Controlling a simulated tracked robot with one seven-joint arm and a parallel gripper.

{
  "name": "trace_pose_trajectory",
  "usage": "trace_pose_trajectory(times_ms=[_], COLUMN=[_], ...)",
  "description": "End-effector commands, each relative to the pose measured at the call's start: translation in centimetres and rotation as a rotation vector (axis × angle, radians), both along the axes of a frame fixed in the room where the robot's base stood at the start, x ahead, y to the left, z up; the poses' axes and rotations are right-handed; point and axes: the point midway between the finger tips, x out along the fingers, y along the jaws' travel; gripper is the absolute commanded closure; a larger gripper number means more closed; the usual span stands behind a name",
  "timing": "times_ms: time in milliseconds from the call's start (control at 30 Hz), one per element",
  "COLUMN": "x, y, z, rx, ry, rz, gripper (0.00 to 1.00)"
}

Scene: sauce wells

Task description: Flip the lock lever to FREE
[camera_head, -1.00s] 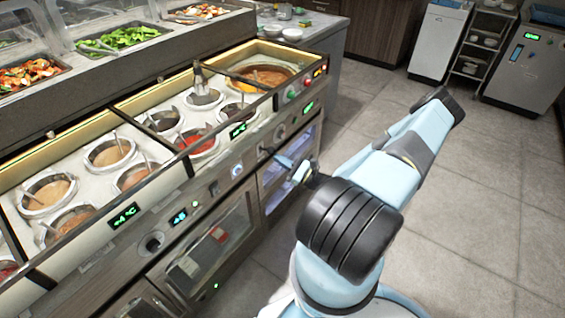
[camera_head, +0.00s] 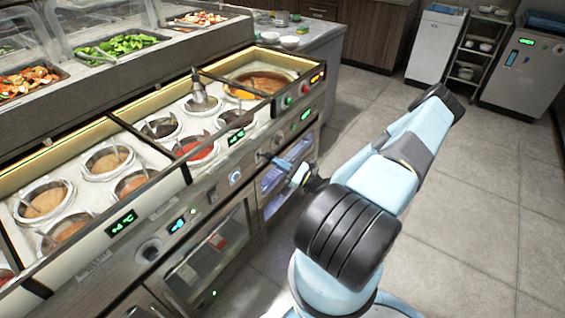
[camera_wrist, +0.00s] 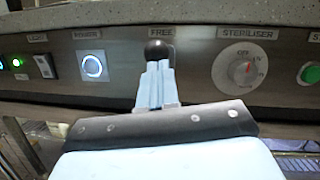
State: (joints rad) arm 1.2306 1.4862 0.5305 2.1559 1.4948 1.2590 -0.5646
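The lock lever (camera_wrist: 159,51) shows in the wrist view as a dark round knob on the steel front panel, just below the printed word FREE. Its stem and base are hidden behind my fingers. My gripper (camera_wrist: 155,68) has its two pale blue fingers together, with the tips right below the knob. I cannot tell whether they touch it. In the head view my gripper (camera_head: 300,174) is at the front of the sauce counter, low beside the panel, partly hidden by my own arm.
A lit blue POWER button (camera_wrist: 92,66) is left of the lever, and a STERILISER dial (camera_wrist: 240,69) and green button (camera_wrist: 310,73) are to its right. The counter edge overhangs above. Sauce wells (camera_head: 107,160) fill the counter top. Floor at right is clear.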

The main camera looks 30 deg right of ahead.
Motion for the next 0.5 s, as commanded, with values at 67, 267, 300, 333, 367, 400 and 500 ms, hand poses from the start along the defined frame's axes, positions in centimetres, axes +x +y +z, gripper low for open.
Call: trace_pose_trajectory(times_ms=[67, 267, 300, 333, 367, 400, 500], x=[0.1, -0.3, -0.4, -0.5, -0.6, -0.9, -2.7], y=[0.1, -0.4, -0.7, -0.9, -1.1, -1.3, -2.7], z=[0.2, -1.5, -2.0, -2.5, -3.0, -3.7, -3.8], rx=[0.002, 0.002, 0.002, 0.001, 0.0, 0.0, 0.0], ry=[-0.006, -0.003, -0.001, -0.001, -0.001, 0.0, 0.001], rz=[0.003, 0.005, 0.005, 0.004, 0.005, 0.007, 0.006], gripper=[1.0, 1.0, 1.0, 1.0, 1.0, 1.0, 1.0])
